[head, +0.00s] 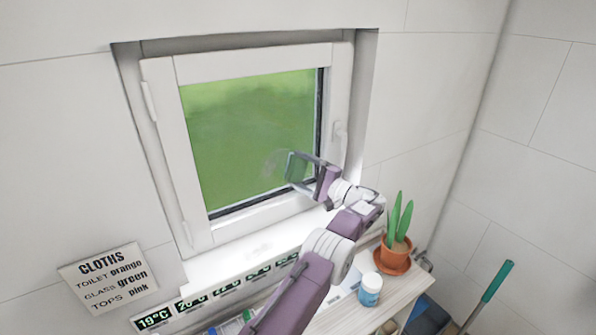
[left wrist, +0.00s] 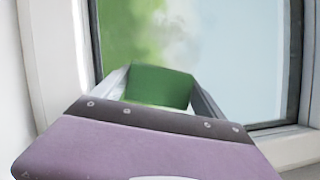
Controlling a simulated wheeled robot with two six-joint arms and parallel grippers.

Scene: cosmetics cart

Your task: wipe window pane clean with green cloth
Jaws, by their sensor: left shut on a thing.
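The window pane (head: 235,125) sits in a white frame and shows green behind it. A pale, hazy smudge (head: 273,163) is on its lower right part; it also shows in the left wrist view (left wrist: 182,42). My left gripper (head: 297,168) is shut on the green cloth (left wrist: 158,86) and holds it in front of the lower right of the pane, beside the smudge. I cannot tell whether the cloth touches the glass. My right gripper is not in view.
The window handle (head: 339,138) is on the frame's right side. A sign (head: 108,279) pairs glass with green cloths. A green-handled tool (head: 493,284) leans at right.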

